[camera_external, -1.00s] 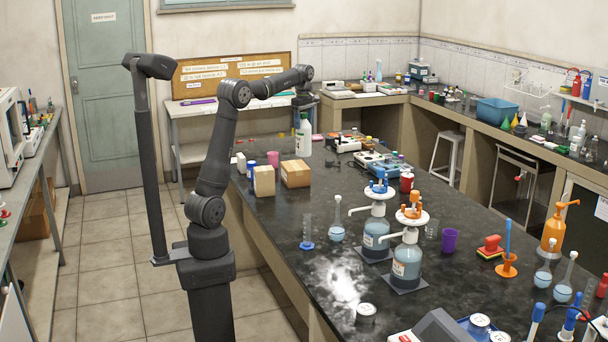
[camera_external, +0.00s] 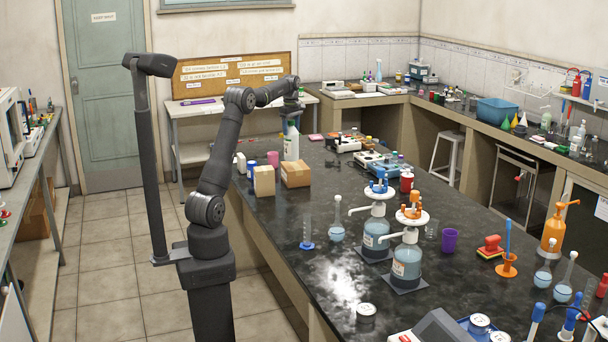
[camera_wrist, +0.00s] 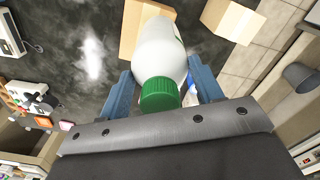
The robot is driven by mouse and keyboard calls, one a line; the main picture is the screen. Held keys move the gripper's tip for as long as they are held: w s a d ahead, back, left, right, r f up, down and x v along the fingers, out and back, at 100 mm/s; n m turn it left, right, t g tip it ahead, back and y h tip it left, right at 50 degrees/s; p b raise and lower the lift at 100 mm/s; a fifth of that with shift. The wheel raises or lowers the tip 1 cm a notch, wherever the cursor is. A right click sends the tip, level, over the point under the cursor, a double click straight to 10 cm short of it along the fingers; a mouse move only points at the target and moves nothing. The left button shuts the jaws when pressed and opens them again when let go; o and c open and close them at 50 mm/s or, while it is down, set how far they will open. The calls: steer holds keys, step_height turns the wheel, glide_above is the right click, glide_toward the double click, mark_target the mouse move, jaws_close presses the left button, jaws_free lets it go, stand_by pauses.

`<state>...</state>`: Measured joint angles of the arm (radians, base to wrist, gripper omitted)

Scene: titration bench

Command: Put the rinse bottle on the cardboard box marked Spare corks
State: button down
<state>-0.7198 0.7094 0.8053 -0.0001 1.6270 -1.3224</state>
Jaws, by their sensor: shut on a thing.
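The rinse bottle, white with a green cap, is in the wrist view (camera_wrist: 160,55) between the blue fingers of my gripper (camera_wrist: 165,88). The fingers are shut on it below the cap. In the external view, the bottle (camera_external: 291,147) hangs or stands upright under my gripper (camera_external: 291,112), behind the boxes; whether its base touches the bench is unclear. Two cardboard boxes stand on the bench: a wider, lower one (camera_external: 295,175) and a narrow, taller one (camera_external: 264,182). Their markings are not readable. In the wrist view, the bottle partly covers one box (camera_wrist: 134,30).
A pink cup (camera_external: 273,159) and a blue-and-white container (camera_external: 251,168) stand left of the bottle. Instruments (camera_external: 346,143) stand to the right. Dispenser bottles (camera_external: 376,235) stand further forward. The black bench top (camera_external: 330,190) right of the boxes is clear.

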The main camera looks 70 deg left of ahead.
mark_target(291, 136)
steer(key=shift+f, duration=2)
steer(key=shift+c, duration=2.1)
jaws_free()
steer(key=shift+f, duration=0.15)
step_height(291, 136, up, 12)
steer(key=shift+r, duration=0.15)
steer(key=shift+f, duration=4.85)
